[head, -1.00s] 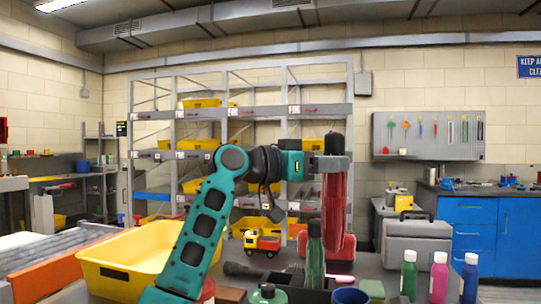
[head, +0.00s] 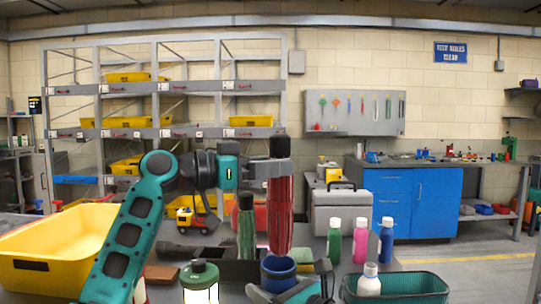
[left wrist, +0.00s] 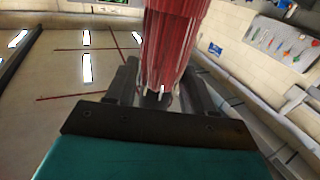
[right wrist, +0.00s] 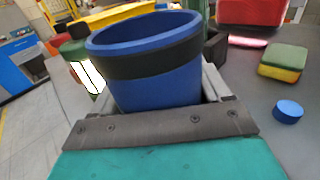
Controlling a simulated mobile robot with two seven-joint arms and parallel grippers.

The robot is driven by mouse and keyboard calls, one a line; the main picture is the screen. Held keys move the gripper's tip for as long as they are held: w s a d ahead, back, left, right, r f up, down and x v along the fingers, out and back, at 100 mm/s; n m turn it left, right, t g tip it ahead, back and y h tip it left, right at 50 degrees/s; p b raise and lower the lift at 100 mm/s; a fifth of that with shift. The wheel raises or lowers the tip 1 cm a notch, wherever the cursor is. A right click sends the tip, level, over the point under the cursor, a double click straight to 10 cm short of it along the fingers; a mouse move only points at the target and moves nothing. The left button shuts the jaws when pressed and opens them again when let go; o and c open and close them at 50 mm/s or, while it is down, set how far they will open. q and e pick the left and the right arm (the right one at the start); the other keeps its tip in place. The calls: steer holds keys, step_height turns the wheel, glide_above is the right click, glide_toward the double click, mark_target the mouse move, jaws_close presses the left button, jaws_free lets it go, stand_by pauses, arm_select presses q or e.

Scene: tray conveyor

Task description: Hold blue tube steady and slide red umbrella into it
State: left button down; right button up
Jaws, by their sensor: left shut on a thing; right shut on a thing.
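The red umbrella (head: 281,215) hangs upright, dark end up, in my left gripper (head: 280,170), which is shut on it near the top. It also fills the upper middle of the left wrist view (left wrist: 172,45). The blue tube (head: 278,272) has a dark band and an open top. My right gripper (head: 300,293) is shut on it, low in the head view. The tube shows large in the right wrist view (right wrist: 150,88), with no umbrella visible in its mouth. In the head view the umbrella's lower end appears just above or behind the tube's rim; the depth is unclear.
A green umbrella (head: 246,230) stands in a dark holder (head: 228,268) close behind. A yellow bin (head: 50,250) is far left. Several colored bottles, a grey toolbox (head: 342,213) and a green basket (head: 412,285) are right.

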mark_target(271, 250)
arm_select(q)
steer(key=shift+f, duration=7.85)
steer(key=shift+f, duration=0.3)
steer(key=shift+c, duration=1.7)
jaws_free()
steer(key=shift+f, duration=0.1)
steer(key=v, duration=1.2)
arm_select(e)
steer(key=o, duration=1.1)
steer(key=shift+c, duration=0.2)
